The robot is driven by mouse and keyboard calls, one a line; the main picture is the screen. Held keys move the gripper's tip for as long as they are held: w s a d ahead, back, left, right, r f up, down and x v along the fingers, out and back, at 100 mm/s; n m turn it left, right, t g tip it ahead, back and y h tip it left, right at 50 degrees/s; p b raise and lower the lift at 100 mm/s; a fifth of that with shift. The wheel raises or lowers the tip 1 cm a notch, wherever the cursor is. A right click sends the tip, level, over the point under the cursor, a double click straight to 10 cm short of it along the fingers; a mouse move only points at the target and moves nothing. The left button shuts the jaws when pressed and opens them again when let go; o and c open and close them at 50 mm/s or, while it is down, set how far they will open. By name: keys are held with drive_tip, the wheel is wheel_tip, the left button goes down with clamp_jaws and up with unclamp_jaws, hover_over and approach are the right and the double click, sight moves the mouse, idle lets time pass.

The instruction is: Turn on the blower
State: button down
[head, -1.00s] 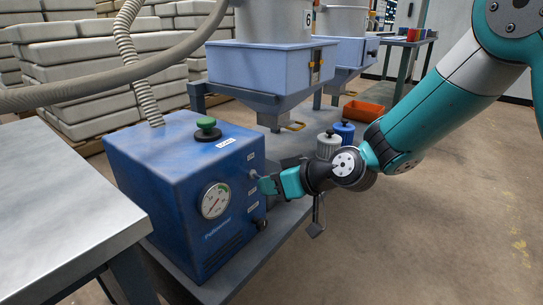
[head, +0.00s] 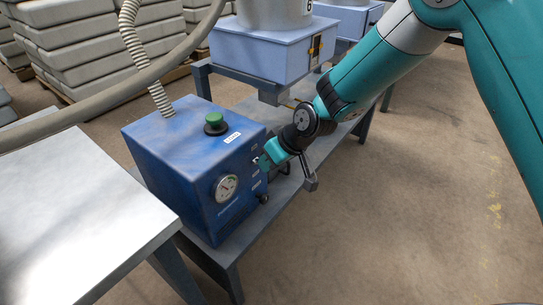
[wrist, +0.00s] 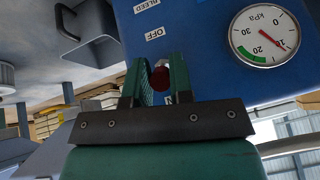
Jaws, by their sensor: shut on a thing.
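The blower is a blue box (head: 205,165) with a green knob (head: 214,119) on top and a round dial gauge (head: 226,188) on its front; the gauge also shows in the wrist view (wrist: 264,36). The wrist view shows the panel upside down, with an "OFF" label (wrist: 155,34) and another label mostly hidden by the fingers, ending in "N". A small red switch tip (wrist: 160,78) shows between the fingers, between these labels. My gripper (head: 259,161) is at the front panel, shut on the switch. The switch's exact position is partly hidden.
A metal table (head: 80,215) stands close at the left. A grey hose (head: 140,75) crosses the upper left. The blower sits on a low bench (head: 232,248). A pale blue hopper box (head: 262,50) stands behind it. The floor at right is open.

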idle(0.3)
drive_tip(key=c, duration=1)
unclamp_jaws()
drive_tip(key=shift+c, duration=0.2)
drive_tip(key=shift+r, duration=0.1)
drive_tip(key=p+v, duration=0.2)
drive_tip(key=v, duration=1.5)
drive_tip(key=shift+p, duration=0.4)
drive_tip(key=shift+d, duration=0.1)
